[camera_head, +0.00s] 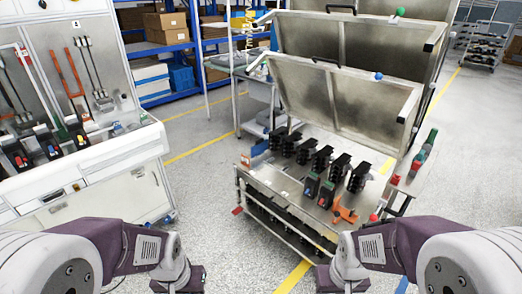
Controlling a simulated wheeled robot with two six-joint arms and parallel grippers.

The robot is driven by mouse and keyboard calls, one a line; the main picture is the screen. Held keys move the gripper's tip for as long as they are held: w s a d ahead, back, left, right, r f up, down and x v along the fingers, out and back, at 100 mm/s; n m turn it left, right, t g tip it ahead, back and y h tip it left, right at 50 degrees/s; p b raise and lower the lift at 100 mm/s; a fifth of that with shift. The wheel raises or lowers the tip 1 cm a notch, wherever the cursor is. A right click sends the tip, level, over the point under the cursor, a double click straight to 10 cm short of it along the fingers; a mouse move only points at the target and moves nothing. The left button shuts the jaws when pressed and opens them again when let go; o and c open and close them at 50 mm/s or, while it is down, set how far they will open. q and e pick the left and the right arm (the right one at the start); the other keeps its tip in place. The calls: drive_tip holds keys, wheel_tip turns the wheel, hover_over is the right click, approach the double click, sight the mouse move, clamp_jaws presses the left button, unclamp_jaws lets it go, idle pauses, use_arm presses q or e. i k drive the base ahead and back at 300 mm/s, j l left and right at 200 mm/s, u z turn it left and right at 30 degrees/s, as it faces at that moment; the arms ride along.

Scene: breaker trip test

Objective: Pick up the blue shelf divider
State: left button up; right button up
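I cannot pick out a blue shelf divider for certain. A blue shelving rack (180,46) stands at the back left, with boxes and bins on it. A small blue ball (378,76) is on the lower raised metal lid. A small blue piece (168,220) is low by the corner of the left cabinet. My two arms come in from the bottom left and bottom right and bend down out of the frame. My grippers' fingers do not show.
A metal cart (262,166) with raised lids holds several black breakers and an orange piece (344,211). A white workbench (110,151) with tools stands at left. Grey floor (205,185) lies open between them. A rack (484,45) is far right.

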sight(262, 145)
drive_tip(key=i+j, duration=0.25)
drive_tip(key=i, duration=0.35)
drive_tip(key=i+j, duration=0.2)
drive_tip(key=i, duration=0.4)
drive_tip(key=i+j+u, duration=0.1)
drive_tip(key=i+j, duration=0.15)
drive_tip(key=i, duration=0.4)
drive_tip(key=i+j, duration=0.2)
drive_tip(key=i, duration=0.4)
drive_tip(key=i+j, duration=0.15)
drive_tip(key=i, duration=0.45)
drive_tip(key=j+u, duration=0.05)
